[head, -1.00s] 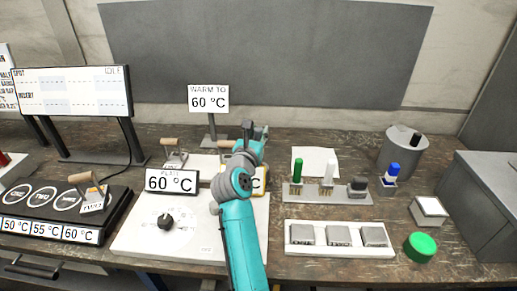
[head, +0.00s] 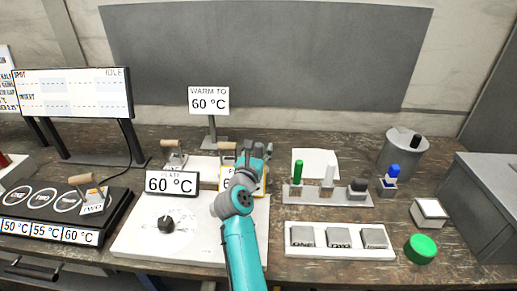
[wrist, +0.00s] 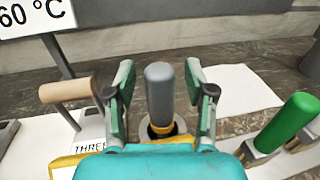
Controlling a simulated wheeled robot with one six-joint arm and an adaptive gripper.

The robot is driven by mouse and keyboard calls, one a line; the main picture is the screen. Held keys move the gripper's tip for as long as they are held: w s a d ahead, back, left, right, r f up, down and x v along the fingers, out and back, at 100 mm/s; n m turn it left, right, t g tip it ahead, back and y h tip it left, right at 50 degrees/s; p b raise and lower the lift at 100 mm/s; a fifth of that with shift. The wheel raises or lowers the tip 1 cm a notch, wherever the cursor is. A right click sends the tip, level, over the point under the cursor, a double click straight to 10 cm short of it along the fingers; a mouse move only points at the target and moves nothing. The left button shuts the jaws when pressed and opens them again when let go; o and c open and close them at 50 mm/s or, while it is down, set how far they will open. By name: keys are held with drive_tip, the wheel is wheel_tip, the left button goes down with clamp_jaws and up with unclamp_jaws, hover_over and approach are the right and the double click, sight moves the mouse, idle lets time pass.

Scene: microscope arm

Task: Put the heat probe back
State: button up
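The heat probe, a grey rounded handle (wrist: 160,90) with a yellow collar, stands upright in a dark round socket (wrist: 161,130) in the wrist view. My gripper (wrist: 160,85) is open, one finger on each side of the handle with a gap on both sides. In the head view my gripper (head: 257,150) is behind the hotplate (head: 190,235); the probe cannot be made out clearly there. A yellow-edged sign (head: 225,180) is partly hidden by my arm. The hotplate's sign (head: 171,182) reads 60 °C.
A wooden-handled block (wrist: 68,90) labelled THREE is left of the probe. Right of it are a rack (head: 330,195) with a green-handled tool (head: 298,170) and a white one, and a white sheet (head: 315,160). A "WARM TO 60 °C" sign (head: 208,99) stands behind.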

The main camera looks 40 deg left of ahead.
drive_tip(key=shift+r, duration=0.2)
drive_tip(key=v, duration=1.2)
idle(0.4)
